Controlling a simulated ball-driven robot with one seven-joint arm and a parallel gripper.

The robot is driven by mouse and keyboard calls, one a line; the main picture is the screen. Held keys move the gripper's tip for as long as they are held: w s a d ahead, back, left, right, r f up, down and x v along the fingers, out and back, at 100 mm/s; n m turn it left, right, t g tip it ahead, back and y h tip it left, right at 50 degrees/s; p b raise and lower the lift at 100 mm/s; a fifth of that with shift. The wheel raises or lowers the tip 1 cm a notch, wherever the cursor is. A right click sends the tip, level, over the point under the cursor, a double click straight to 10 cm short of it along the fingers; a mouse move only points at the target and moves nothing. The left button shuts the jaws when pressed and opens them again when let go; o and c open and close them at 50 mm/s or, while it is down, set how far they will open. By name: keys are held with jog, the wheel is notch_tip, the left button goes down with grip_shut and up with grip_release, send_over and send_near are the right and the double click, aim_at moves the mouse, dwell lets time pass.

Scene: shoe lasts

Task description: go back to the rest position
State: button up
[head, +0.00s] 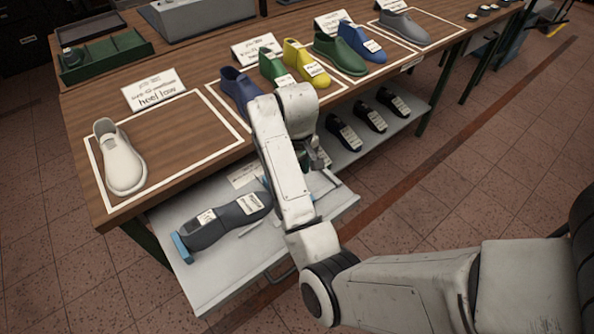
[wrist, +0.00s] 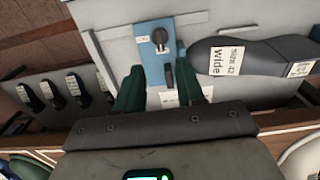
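My gripper (wrist: 160,78) shows in the wrist view with its two dark green fingers apart and nothing held between them. In the head view my arm covers most of it. Beyond the fingers is a blue plate (wrist: 149,36) with a dark knob and a small label. To its right lies a dark grey shoe last (wrist: 218,52) labelled "wide".
The wooden table (head: 165,160) above holds a white last (head: 120,158) in a framed area, with blue, green, yellow and grey lasts further along. Several black lasts (head: 344,133) stand on the lower shelf further right. Tiled floor (head: 470,185) is open on the right.

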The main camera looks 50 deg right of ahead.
dwell(0.4)
jog(key=s+a+f+n, duration=0.1)
jog(key=s+a+f, duration=0.2)
jog(key=s+a, duration=0.3)
jog(key=s+a+f+n+t, duration=0.1)
jog(key=s+a+f, duration=0.2)
jog(key=s+a, duration=0.4)
jog(key=s, duration=0.7)
jog(key=shift+s, duration=0.25)
